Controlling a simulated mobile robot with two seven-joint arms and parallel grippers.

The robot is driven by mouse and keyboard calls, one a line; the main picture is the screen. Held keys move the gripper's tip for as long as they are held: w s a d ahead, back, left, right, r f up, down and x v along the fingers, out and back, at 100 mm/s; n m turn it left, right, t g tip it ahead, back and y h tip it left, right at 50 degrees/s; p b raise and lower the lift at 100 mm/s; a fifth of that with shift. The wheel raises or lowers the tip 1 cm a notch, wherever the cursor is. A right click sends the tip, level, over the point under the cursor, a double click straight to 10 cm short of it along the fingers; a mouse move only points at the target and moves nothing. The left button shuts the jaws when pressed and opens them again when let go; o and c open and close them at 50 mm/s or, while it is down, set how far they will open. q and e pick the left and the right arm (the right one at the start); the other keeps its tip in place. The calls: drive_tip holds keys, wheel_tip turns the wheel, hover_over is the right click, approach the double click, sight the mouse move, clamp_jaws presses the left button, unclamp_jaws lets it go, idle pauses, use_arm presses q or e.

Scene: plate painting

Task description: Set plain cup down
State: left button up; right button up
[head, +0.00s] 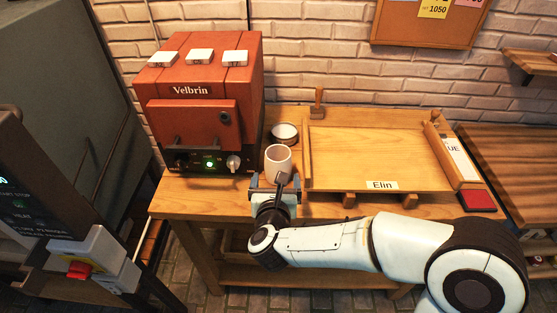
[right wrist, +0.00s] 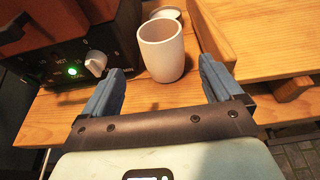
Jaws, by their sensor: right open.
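The plain cup (head: 278,158) is pale and stands upright on the wooden table, between the red kiln and the wooden tray. In the right wrist view the cup (right wrist: 162,50) stands just beyond the fingertips, in line with the gap between them. My right gripper (head: 274,183) is open, with one blue-grey finger on each side of the gap. It also shows in the right wrist view (right wrist: 158,82), with nothing between the fingers. Part of the gripper covers the cup's lower edge in the head view. My left gripper is not in view.
The red kiln (head: 190,80) marked Velbrin stands left of the cup. A small round dish (head: 284,132) is behind it. A wooden tray (head: 375,150) labelled Elin lies to the right, with a red pad (head: 477,200) beyond. Bare table (head: 215,197) shows at the front left.

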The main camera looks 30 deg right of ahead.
sight(278, 153)
drive_tip(key=x, duration=0.6)
drive_tip(key=p+x, duration=0.1)
drive_tip(key=x, duration=0.5)
drive_tip(key=shift+d+f+p, duration=0.15)
drive_tip(key=shift+f+p, duration=0.15)
drive_tip(key=shift+r, duration=0.1)
drive_tip(key=c, duration=1)
